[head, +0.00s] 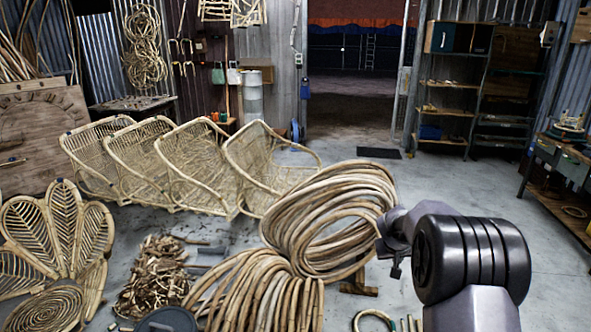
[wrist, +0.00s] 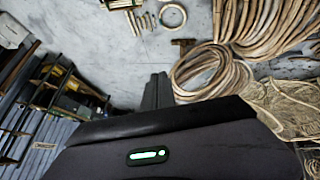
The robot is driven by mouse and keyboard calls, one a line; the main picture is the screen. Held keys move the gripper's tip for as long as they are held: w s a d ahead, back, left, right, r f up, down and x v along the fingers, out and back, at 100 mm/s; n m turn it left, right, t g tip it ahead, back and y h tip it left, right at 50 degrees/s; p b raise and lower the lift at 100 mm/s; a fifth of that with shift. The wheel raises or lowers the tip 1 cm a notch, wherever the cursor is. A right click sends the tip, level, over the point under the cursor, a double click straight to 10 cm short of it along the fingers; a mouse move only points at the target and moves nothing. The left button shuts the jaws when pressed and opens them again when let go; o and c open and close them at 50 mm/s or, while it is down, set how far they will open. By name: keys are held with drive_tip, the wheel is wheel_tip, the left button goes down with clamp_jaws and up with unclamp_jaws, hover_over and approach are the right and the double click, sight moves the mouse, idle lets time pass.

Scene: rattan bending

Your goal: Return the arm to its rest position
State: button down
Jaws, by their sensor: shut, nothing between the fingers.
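My gripper shows in the wrist view (wrist: 157,82) as a dark grey pair of fingers set close together, pointing up in the picture with nothing between them. It is shut and empty. In the head view my arm reaches in from the lower right, in front of the large rattan coil (head: 345,215). My gripper is small there and partly hidden by the arm, so I cannot make out its fingers. No object hangs from the arm.
Bundled rattan poles (head: 262,290) lie front centre. Rattan chair frames (head: 190,165) stand behind, left. A pile of offcuts (head: 155,275) and a petal-backed rattan chair (head: 60,235) are at left. A workbench (head: 562,160) stands right. Open floor (head: 440,200) lies between coil and shelves (head: 447,110).

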drive_tip(key=s+a+r+m+y+b, duration=0.1)
drive_tip(key=s+a+r, duration=0.35)
drive_tip(key=s, duration=0.25)
drive_tip(key=s+a+r+m+b, duration=0.1)
drive_tip(key=s+a+r, duration=0.2)
drive_tip(key=s+r, duration=0.35)
drive_tip(key=s+a+r+m+y+b, duration=0.1)
drive_tip(key=s+a+r, duration=0.2)
drive_tip(key=s, duration=0.5)
drive_tip(key=s+a+f+y, duration=0.1)
drive_tip(key=s+a, duration=0.2)
drive_tip(key=s, duration=0.4)
drive_tip(key=s+a+f+y, duration=0.1)
drive_tip(key=s+a, duration=0.2)
drive_tip(key=s, duration=0.4)
drive_tip(key=s+a+y+b, duration=0.1)
drive_tip(key=s+a, duration=0.2)
drive_tip(key=s, duration=0.4)
drive_tip(key=shift+a+f+y, duration=0.3)
drive_tip(key=shift+a+f, duration=0.05)
drive_tip(key=shift+f, duration=0.05)
